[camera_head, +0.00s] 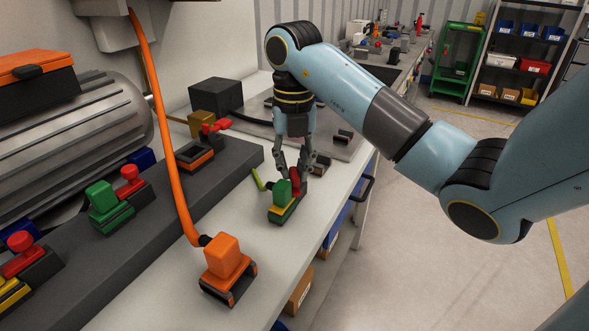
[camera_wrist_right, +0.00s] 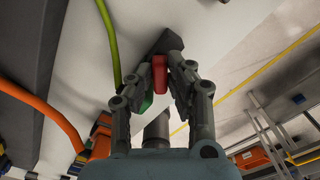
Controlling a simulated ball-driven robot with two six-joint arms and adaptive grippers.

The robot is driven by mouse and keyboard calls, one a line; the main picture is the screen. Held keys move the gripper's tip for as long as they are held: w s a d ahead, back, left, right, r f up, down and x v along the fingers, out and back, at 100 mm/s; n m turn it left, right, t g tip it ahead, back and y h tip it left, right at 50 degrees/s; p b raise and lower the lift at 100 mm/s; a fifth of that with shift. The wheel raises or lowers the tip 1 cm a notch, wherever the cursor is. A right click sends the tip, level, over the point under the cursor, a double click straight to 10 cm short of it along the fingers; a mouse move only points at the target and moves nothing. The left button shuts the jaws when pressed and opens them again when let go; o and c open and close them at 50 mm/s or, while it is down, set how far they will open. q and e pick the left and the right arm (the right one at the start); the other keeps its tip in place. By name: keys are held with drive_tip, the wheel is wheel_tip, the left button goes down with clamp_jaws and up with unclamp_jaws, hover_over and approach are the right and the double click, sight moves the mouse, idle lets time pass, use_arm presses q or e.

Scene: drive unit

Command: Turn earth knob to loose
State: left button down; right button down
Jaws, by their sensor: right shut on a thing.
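The earth knob looks to be the red knob (camera_head: 296,186) on the green connector (camera_head: 281,194), which stands on the pale bench top. My right gripper (camera_head: 293,174) reaches down from above and is shut on this red knob. In the right wrist view the red knob (camera_wrist_right: 160,73) sits between the two fingertips, with a bit of the green connector (camera_wrist_right: 147,102) behind the left finger. A yellow-green cable (camera_head: 258,181) ends close beside the connector. The fingers partly cover the knob, and its exact turn angle cannot be told. My left gripper is out of view.
An orange plug (camera_head: 224,259) with an orange cable (camera_head: 166,120) sits on the bench in front. A dark rail (camera_head: 150,235) on the left carries several terminals with red knobs. A black box (camera_head: 216,96) stands behind. The floor right of the bench is clear.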

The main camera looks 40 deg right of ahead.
drive_tip(key=n, duration=0.4)
drive_tip(key=shift+w+a+n+b, duration=0.1)
drive_tip(key=shift+a+n+b, duration=0.05)
drive_tip(key=shift+n+b, duration=0.2)
drive_tip(key=shift+a+n, duration=0.1)
drive_tip(key=shift+n, duration=1.85)
drive_tip(key=c, duration=1.3)
unclamp_jaws()
